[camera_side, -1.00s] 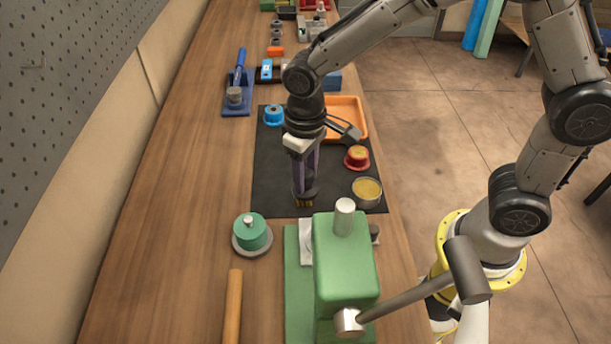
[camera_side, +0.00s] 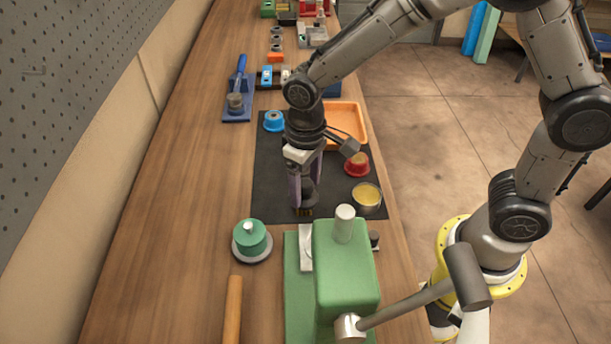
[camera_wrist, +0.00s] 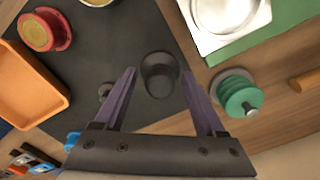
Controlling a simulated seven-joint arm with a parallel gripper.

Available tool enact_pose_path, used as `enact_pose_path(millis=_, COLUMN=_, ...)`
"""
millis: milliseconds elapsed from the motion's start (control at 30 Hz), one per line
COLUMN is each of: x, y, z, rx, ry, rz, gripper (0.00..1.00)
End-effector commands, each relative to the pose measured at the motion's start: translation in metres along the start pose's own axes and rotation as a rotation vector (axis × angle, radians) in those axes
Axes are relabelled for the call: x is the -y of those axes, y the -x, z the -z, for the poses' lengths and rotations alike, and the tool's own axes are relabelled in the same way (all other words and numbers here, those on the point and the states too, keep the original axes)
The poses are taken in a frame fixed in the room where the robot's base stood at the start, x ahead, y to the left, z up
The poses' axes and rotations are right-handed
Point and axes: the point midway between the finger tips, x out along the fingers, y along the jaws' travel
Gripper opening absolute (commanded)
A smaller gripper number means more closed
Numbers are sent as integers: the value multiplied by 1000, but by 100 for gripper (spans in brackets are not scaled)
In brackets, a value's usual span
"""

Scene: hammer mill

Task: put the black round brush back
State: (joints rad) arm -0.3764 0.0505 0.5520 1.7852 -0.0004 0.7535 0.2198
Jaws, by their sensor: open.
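The black round brush (camera_side: 309,191) stands on the black mat (camera_side: 270,170), near its front edge, with tan bristles showing at its foot. In the wrist view the brush (camera_wrist: 160,76) is a dark round shape between the fingertips. My gripper (camera_side: 305,188) points down over it, and its purple fingers stand apart on either side of the brush. In the wrist view the fingers of my gripper (camera_wrist: 158,72) are spread, with visible gaps to the brush. Part of the brush is hidden behind a finger in the side view.
The green hammer mill (camera_side: 345,265) stands close in front of the mat. A green knobbed pot (camera_side: 252,238) is to its left. A yellow-filled tin (camera_side: 367,197), a red pot (camera_side: 357,165), an orange tray (camera_side: 352,109) and a blue pot (camera_side: 273,121) are around the mat.

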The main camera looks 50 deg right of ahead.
Motion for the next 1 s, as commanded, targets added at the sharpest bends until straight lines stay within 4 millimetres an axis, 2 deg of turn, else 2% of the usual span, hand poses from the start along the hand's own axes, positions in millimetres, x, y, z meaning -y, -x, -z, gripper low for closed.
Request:
enact_pose_path(millis=167, x=0, y=18, z=1, rx=-4, ry=0, rz=1, gripper=72)
enact_pose_path(millis=600, x=0, y=103, z=1, rx=-4, ry=0, rz=1, gripper=72)
enact_pose_path(millis=800, x=0, y=120, z=0, rx=-1, ry=0, rz=0, gripper=72)
enact_pose_path(millis=1000, x=-2, y=125, z=-1, rx=-6, ry=-2, rz=1, gripper=72)
